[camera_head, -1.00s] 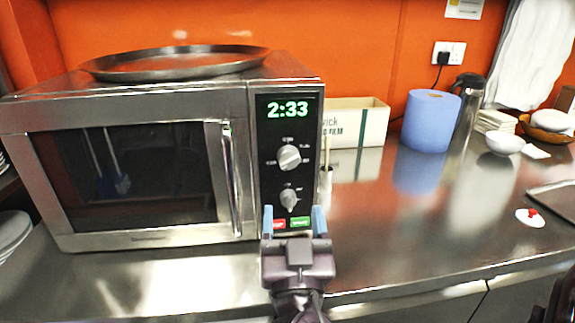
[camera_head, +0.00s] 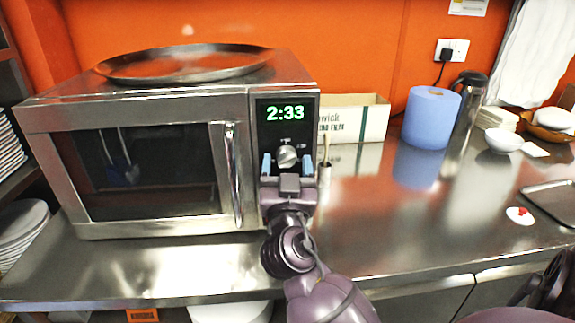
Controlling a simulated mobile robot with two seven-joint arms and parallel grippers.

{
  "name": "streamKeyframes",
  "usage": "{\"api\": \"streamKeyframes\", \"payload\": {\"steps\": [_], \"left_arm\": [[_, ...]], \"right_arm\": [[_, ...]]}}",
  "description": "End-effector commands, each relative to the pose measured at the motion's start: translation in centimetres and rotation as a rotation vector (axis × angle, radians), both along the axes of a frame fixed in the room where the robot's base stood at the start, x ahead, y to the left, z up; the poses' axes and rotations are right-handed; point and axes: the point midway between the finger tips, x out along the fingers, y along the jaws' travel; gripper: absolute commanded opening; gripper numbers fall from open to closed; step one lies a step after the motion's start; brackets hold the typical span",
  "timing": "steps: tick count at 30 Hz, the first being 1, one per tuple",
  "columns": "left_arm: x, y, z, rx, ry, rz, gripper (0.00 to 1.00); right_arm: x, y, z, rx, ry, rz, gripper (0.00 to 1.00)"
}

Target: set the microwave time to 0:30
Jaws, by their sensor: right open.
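The steel microwave (camera_head: 150,170) stands on the counter with its door shut. Its green display (camera_head: 285,113) reads 2:33. The upper knob (camera_head: 286,156) shows on the black control panel just beyond my fingertips. My right gripper (camera_head: 287,166) is open in front of the panel, with one blue-tipped finger on each side below and beside the upper knob. I cannot tell whether it touches the knob. The lower knob and the red and green buttons are hidden behind my gripper. My left gripper is not in view.
A round metal tray (camera_head: 182,62) lies on top of the microwave. A box (camera_head: 352,120), a blue paper roll (camera_head: 430,118) and a flask (camera_head: 468,100) stand to the right.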

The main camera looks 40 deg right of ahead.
Motion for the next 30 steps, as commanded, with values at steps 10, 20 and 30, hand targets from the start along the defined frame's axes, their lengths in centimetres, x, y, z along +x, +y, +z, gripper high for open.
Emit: {"api": "streamKeyframes", "payload": {"steps": [10,20,30], "left_arm": [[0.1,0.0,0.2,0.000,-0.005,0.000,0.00],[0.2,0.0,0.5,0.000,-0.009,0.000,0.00],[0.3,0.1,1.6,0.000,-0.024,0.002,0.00]], "right_arm": [[0.0,0.0,0.0,0.000,0.000,0.000,0.23],[-0.1,0.0,0.1,-0.032,0.017,0.000,0.17],[-0.2,-0.2,0.3,-0.216,0.129,-0.001,0.17]]}}
